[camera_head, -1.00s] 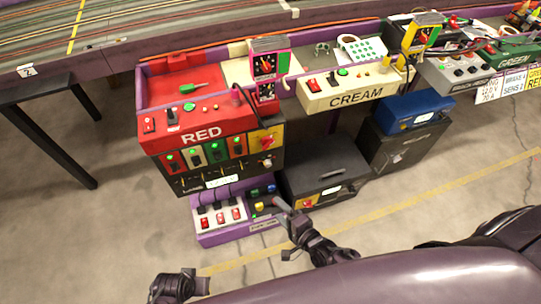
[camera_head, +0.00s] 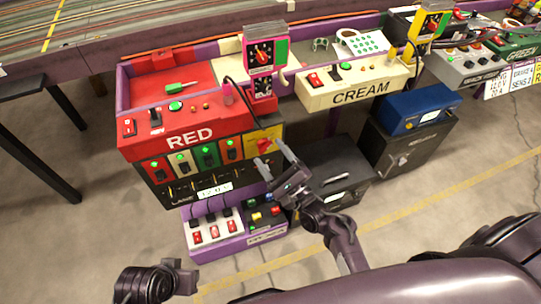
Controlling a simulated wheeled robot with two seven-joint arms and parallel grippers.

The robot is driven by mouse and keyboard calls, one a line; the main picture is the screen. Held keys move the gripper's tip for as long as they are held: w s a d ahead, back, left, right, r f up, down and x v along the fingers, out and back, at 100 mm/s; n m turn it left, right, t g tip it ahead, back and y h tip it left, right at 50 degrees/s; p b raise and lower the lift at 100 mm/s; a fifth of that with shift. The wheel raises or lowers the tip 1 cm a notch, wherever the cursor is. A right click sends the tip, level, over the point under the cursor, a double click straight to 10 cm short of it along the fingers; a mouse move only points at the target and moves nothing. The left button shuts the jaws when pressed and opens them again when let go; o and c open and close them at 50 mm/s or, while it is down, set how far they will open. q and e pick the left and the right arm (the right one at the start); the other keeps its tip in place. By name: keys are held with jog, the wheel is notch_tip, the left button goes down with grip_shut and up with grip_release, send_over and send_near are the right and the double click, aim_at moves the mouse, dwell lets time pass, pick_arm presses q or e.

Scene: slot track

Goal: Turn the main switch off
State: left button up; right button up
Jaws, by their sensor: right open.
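A yellow plate with a red rotary knob, which looks like the main switch (camera_head: 264,138), sits at the right end of the dark panel under the RED box (camera_head: 190,138). Its lower part is partly hidden by my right gripper, and the knob's exact setting is too small to tell. My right gripper (camera_head: 272,159) is open and empty, with its two fingers pointing up just below and in front of the yellow plate. I cannot tell whether they touch it. My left gripper (camera_head: 184,278) is low at the bottom left, away from the panels; its jaws are unclear.
A purple tray with switches (camera_head: 232,240) stands below the panel. A dark case (camera_head: 345,185) and a blue box (camera_head: 415,112) stand to the right. The CREAM box (camera_head: 360,92) is above them. Bare floor lies in front.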

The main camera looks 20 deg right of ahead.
jog(key=shift+w+a, duration=0.15)
jog(key=shift+w, duration=0.15)
jog(key=c, duration=1)
jog(key=shift+r, duration=0.1)
